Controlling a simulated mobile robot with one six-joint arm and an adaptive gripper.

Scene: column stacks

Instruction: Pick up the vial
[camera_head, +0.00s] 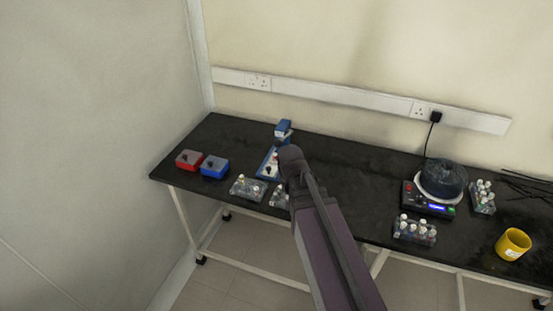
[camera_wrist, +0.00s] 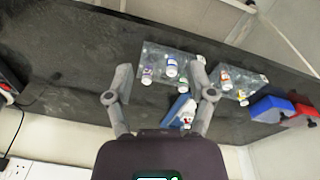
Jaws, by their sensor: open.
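Several small capped vials stand in clear racks, and I cannot tell which one the task means. In the wrist view one clear rack (camera_wrist: 155,51) lies ahead of my gripper (camera_wrist: 161,72), which is open with nothing held. A white vial with a purple label (camera_wrist: 171,66) shows between the fingertips in the picture; its distance from them is unclear. Another vial (camera_wrist: 147,75) stands to its left. A second rack (camera_wrist: 248,78) with vials is to the right. In the head view my arm hides the fingers and part of the nearer rack (camera_head: 280,200); the other rack (camera_head: 245,190) is clear.
A blue device (camera_head: 283,130) stands behind the racks. Red (camera_head: 189,159) and blue (camera_head: 214,167) boxes are at left. At right are a scale-like device (camera_head: 430,204), more vial racks (camera_head: 414,231) and a yellow cup (camera_head: 513,244). The black tabletop (camera_head: 345,152) is bare behind my arm.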

